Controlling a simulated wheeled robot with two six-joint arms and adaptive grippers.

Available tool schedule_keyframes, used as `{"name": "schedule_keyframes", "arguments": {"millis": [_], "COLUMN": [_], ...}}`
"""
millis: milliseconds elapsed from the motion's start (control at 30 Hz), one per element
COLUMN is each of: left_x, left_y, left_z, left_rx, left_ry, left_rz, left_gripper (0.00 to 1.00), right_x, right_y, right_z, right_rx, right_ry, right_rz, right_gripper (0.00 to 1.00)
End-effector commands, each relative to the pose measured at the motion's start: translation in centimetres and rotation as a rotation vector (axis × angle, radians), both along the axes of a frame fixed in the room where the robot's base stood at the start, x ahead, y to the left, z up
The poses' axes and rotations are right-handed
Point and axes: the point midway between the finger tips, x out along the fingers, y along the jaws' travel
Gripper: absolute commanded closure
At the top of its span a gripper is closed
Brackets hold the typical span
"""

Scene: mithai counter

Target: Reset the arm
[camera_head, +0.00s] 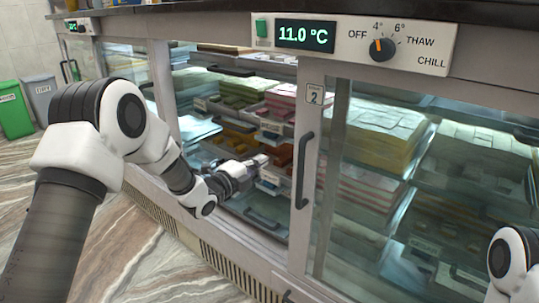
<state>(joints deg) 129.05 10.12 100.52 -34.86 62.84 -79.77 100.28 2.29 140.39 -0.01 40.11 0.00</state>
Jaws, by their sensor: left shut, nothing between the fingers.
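My left arm comes in from the left and reaches across the front of the mithai counter (303,152). My left gripper (262,160) is shut and empty, in front of the shelves left of the door marked 2, near a tray handle. Whether it touches anything there I cannot tell. Part of my right arm (510,262) shows at the lower right edge; its gripper is out of the picture.
A display (305,36) reads 11.0 °C, and a knob (382,48) sits beside it. A dark vertical door handle (303,170) stands right of my left gripper. Sweets in trays fill the shelves. Green (14,112) and grey (40,100) bins stand at left. The marbled floor (130,255) is clear.

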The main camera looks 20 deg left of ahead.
Motion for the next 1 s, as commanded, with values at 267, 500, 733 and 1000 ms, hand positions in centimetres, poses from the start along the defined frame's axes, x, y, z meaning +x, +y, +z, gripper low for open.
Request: {"name": "schedule_keyframes", "arguments": {"millis": [267,500,733,1000], "left_x": [-1.4,-12.4,-29.2,-45.0], "left_y": [-0.9,-2.2,-1.0,1.6], "left_z": [-7.4,-25.6,-37.0,-38.3], "left_rx": [0.009,-0.083,-0.363,-0.747], "left_ry": [0.116,0.595,1.180,1.535], "left_rz": [-0.015,0.071,0.437,1.153], "left_gripper": [1.00,1.00,1.00,1.00], "right_x": [0.0,0.0,0.0,0.0], "right_y": [0.0,0.0,0.0,0.0], "right_z": [-0.1,0.0,0.0,0.0], "right_rx": [0.000,0.000,0.000,0.000], "right_ry": [0.000,0.000,0.000,0.000], "right_rz": [0.000,0.000,0.000,0.000], "right_gripper": [0.65,0.65,0.65,0.65]}}
